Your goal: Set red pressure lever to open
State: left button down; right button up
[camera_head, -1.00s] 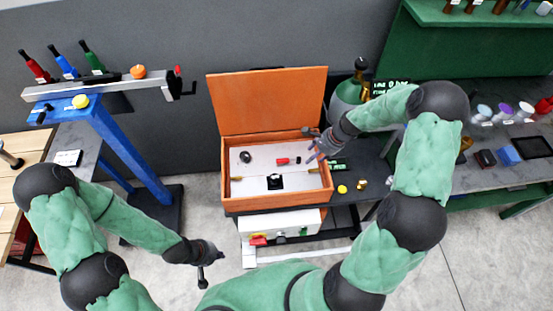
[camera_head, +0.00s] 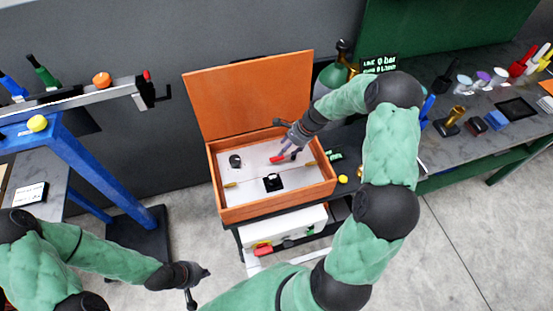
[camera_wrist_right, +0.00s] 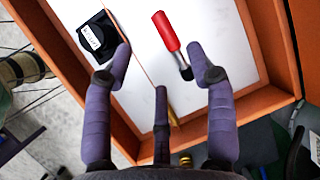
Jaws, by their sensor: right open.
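The red lever (camera_head: 277,159) lies over the white panel inside the open orange box. In the right wrist view the red lever (camera_wrist_right: 167,32) has a dark metal end and is ahead of the fingers, nearer the right finger. My right gripper (camera_head: 291,153) is over the panel, close beside the lever. In the wrist view the purple fingers of the right gripper (camera_wrist_right: 160,60) are spread with nothing between them; contact with the lever cannot be told. My left gripper (camera_head: 200,285) is low at the front left, fingers apart, empty, away from the box.
The orange box (camera_head: 216,193) has its lid (camera_head: 250,92) raised at the back. A black block (camera_head: 273,183) and a black knob (camera_head: 235,161) are on the panel. A green gas cylinder (camera_head: 328,79) stands behind the box. A grey bench (camera_head: 470,150) with several items is at right.

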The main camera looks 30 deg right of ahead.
aim_at(276, 159)
jog(key=b+x, duration=0.1)
jog(key=x, duration=0.7)
jog(key=shift+w+a+f, duration=0.1)
jog(key=shift+a+f, duration=0.05)
jog(key=shift+f, duration=0.1)
grip_shut()
